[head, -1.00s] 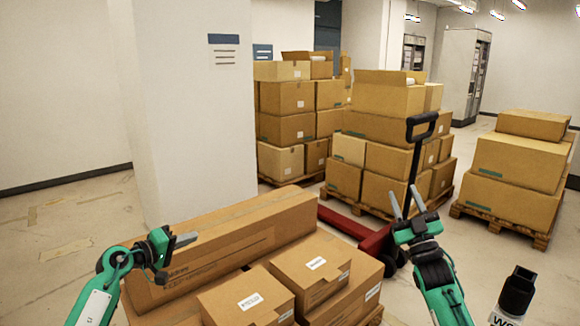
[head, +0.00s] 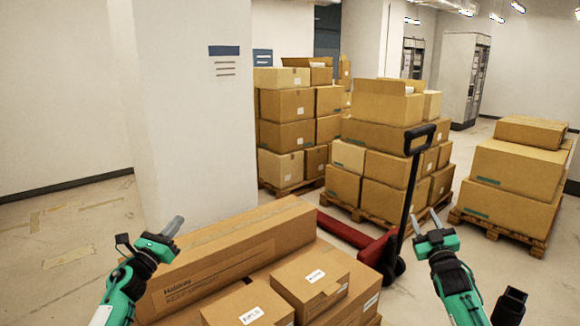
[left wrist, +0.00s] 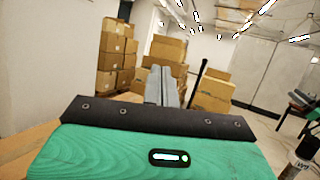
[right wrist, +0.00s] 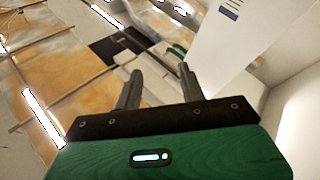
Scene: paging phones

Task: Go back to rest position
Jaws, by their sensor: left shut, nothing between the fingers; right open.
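My left gripper (head: 172,228) is at the lower left of the head view, beside the left end of the long cardboard box. Its fingers are together and empty, and they also show closed in the left wrist view (left wrist: 160,85). My right gripper (head: 426,222) is at the lower right, to the right of the pallet jack handle. Its fingers are apart with nothing between them, as the right wrist view shows too (right wrist: 158,85). No phone can be made out in any view.
A long cardboard box (head: 225,252) and smaller boxes (head: 310,280) stand close in front. A red pallet jack (head: 345,232) with a black handle (head: 410,185) is just beyond. Stacked boxes on pallets (head: 385,180) stand behind it. A white pillar (head: 185,120) rises at left.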

